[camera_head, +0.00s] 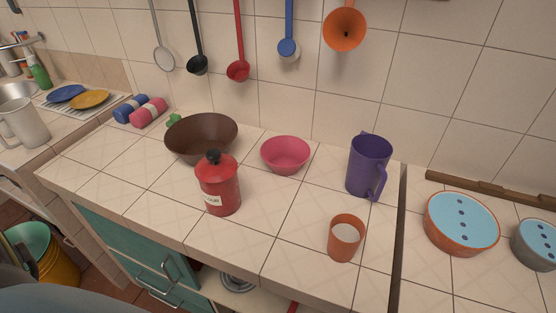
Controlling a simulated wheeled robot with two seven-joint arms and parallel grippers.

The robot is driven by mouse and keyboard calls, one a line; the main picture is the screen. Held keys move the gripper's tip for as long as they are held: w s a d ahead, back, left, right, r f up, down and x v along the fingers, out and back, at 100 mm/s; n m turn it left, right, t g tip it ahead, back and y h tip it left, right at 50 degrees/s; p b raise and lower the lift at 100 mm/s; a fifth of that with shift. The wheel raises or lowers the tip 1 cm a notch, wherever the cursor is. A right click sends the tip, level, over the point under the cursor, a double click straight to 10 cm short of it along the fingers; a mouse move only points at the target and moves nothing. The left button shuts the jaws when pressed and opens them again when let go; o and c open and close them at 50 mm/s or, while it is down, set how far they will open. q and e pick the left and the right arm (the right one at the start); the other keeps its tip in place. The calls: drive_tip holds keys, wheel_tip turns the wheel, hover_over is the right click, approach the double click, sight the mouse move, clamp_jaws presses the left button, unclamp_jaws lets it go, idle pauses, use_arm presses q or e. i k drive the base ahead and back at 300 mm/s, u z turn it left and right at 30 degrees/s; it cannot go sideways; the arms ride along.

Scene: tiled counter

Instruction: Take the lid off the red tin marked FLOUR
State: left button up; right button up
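The red tin (221,198) stands upright on the tiled counter, left of the middle of the view. A pale label on its front left side carries dark letters, only partly readable. Its red lid (215,170) sits on top and has a black knob (213,156). Neither of my grippers is in view, and nothing touches the tin or the lid.
A brown bowl (187,142) stands close behind the tin, and a pink bowl (285,158) is behind right. A purple jug (366,168) and an orange cup (345,240) stand farther right. The counter (275,216) right of the tin is clear. Ladles hang above.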

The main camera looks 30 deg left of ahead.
sight(217, 167)
drive_tip(key=z, duration=0.75)
drive_tip(key=k, duration=1.15)
drive_tip(key=u, duration=1.05)
drive_tip(key=i, duration=1)
